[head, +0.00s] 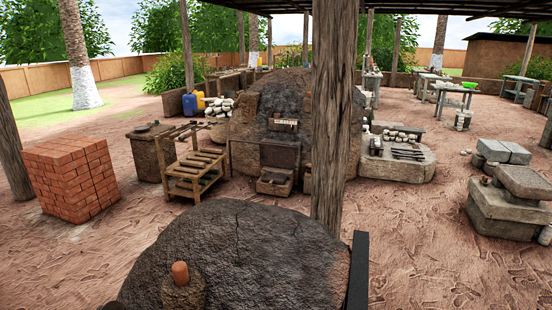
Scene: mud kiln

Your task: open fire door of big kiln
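A large dark mud kiln (262,100) stands across the yard, partly hidden by a thick wooden post. A dark rectangular panel (280,156) in its lower front looks like the fire door; it appears closed, but it is small at this distance. A box-like piece (274,181) sits on the ground below it. A nearer dark mud dome (245,255) fills the bottom middle, with an orange clay plug or pot on its left side. Neither of my grippers can be made out.
The wooden post (333,110) stands upright between me and the big kiln. A wooden rack (195,173) stands left of the kiln front, and a brick stack (73,177) farther left. Stone blocks (510,200) stand right. Bare earth (405,225) lies open right of the dome.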

